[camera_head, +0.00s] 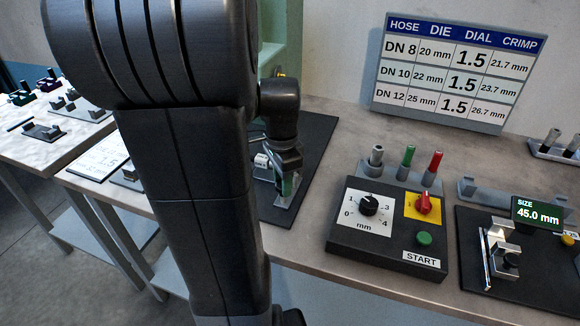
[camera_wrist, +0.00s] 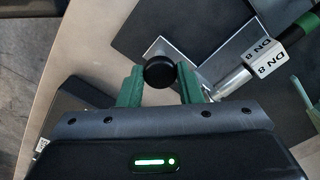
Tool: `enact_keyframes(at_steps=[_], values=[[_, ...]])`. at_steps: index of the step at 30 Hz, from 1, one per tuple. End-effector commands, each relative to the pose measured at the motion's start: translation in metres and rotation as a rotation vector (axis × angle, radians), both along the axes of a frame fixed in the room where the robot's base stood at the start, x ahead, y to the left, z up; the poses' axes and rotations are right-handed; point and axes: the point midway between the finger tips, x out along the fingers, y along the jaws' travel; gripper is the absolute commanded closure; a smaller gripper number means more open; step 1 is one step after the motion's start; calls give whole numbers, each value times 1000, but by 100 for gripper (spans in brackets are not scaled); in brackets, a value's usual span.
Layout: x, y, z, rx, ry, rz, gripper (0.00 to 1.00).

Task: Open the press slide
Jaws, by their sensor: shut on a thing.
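My gripper (camera_wrist: 159,88) has its green fingers on either side of a round black knob (camera_wrist: 159,74) and is shut on it. The knob stands beside a pale metal plate (camera_wrist: 192,79), which looks like part of the press slide, though I cannot tell how far the slide is open. In the head view my gripper (camera_head: 287,187) is low over a dark mat (camera_head: 315,150), and my arm hides most of the press. A hose end (camera_wrist: 235,80) with white DN 8 tags (camera_wrist: 262,50) lies to the right of the knob in the wrist view.
A control box (camera_head: 385,235) with a dial, red switch and green START button stands right of the mat. Behind it is a rack (camera_head: 400,175) with pegs. A size gauge (camera_head: 505,250) reading 45.0 mm is at far right. A chart (camera_head: 450,75) stands behind.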

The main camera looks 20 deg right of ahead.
Motion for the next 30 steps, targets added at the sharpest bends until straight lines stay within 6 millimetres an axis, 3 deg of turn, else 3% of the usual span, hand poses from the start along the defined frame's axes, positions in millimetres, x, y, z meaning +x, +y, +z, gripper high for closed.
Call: enact_keyframes(at_steps=[6,18,19,21,22,30], values=[[-13,10,1,0,-1,1,100],[-15,12,1,0,-1,-1,100],[-15,12,1,0,-1,-1,64],[-15,12,1,0,-1,-1,50],[-15,12,1,0,-1,-1,46],[-15,12,1,-1,-1,0,46]])
